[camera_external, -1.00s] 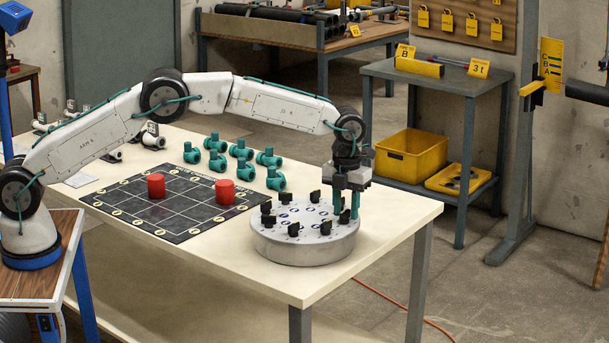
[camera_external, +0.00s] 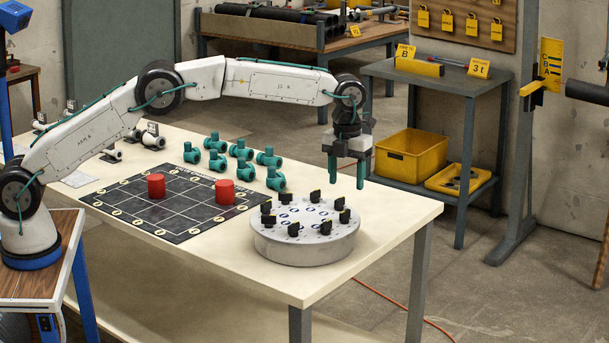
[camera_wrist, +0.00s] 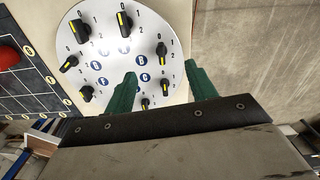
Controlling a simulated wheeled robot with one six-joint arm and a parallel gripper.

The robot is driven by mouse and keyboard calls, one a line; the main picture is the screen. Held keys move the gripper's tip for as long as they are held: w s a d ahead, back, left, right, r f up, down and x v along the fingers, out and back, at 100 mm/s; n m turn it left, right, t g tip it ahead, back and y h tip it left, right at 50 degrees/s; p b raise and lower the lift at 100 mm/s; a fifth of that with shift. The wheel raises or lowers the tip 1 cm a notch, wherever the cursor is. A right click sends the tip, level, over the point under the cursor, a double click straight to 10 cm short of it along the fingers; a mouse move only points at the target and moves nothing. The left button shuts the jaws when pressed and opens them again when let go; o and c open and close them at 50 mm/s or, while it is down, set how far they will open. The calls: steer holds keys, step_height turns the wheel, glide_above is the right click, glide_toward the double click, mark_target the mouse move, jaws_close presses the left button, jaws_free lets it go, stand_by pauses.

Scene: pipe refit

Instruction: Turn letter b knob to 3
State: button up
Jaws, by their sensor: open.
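A round grey dial plate (camera_external: 305,256) stands on the table near its front right edge. Several black knobs with yellow pointers ring its top, among them a back knob (camera_external: 315,196) and a right knob (camera_external: 345,216). A knob (camera_wrist: 161,52) shows between my fingertips in that view. My gripper (camera_external: 347,182), with teal fingers, is open and empty above the plate's back right. It also shows in the wrist view (camera_wrist: 160,69).
Left of the plate lies a black grid mat (camera_external: 150,218) with two red cylinders (camera_external: 224,191). Several teal valve pieces (camera_external: 240,150) stand behind it. A grey side table (camera_external: 430,80) stands apart at the back right. The space above the plate is clear.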

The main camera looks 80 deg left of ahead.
mark_target(345, 210)
steer(key=s+a+r+n+t+h, duration=0.1)
steer(key=s+a+n+t+h, duration=0.15)
steer(key=n, duration=0.65)
steer(key=d+f+n, duration=0.1)
steer(key=f+n, duration=0.1)
steer(key=f, duration=0.1)
steer(key=w+f+n, duration=0.1)
steer(key=f+n, duration=0.2)
steer(key=d+f+n, duration=0.1)
steer(key=f+n, duration=0.1)
steer(key=f, duration=0.1)
steer(key=shift+w+d+n+t+h, duration=0.3)
steer(key=shift+w+t+h, duration=0.05)
steer(key=shift+w, duration=0.05)
steer(key=shift+r, duration=0.1)
steer(key=c, duration=1)
